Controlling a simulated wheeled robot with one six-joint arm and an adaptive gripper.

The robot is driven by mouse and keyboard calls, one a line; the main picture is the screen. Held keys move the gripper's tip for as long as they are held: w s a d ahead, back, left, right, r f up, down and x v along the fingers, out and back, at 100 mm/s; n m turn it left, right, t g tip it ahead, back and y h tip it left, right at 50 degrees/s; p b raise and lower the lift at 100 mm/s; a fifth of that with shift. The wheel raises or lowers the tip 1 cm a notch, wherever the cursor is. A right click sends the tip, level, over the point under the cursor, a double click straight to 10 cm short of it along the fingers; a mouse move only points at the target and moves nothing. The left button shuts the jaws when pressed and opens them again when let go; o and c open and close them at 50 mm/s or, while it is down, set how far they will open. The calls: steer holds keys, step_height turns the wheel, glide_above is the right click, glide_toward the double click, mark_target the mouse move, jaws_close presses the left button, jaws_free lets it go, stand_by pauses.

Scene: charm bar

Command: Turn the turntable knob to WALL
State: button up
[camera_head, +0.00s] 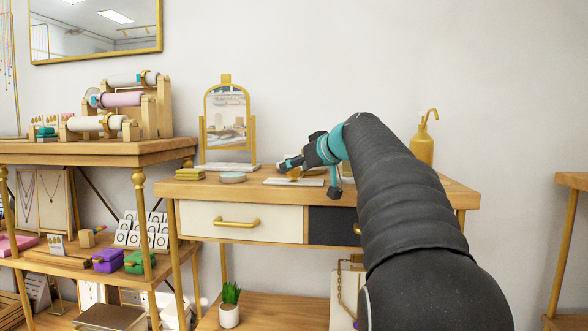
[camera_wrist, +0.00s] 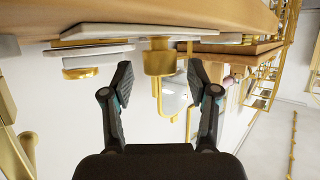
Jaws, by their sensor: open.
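A gold knob (camera_wrist: 160,62) stands on a flat pale plate (camera_wrist: 215,35) in the wrist view, where the scene appears upside down. In the head view the plate (camera_head: 310,183) lies on the desk, with the knob mostly hidden by my gripper. My gripper (camera_head: 283,164) is low over the plate; in the wrist view its fingers (camera_wrist: 160,75) are open, one on each side of the knob, with gaps between. Any WALL marking is not legible. A small round pale disc (camera_head: 232,178) sits left of the plate; I cannot tell whether it is the turntable.
A gold-framed mirror (camera_head: 227,117) stands behind on the desk (camera_head: 430,186). A gold pump bottle (camera_head: 422,146) is at the back right. Yellow blocks (camera_head: 190,174) lie at the desk's left end. A display shelf (camera_head: 90,151) with bracelet rolls stands further left.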

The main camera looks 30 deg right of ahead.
steer(key=shift+x, duration=0.85)
jaws_close()
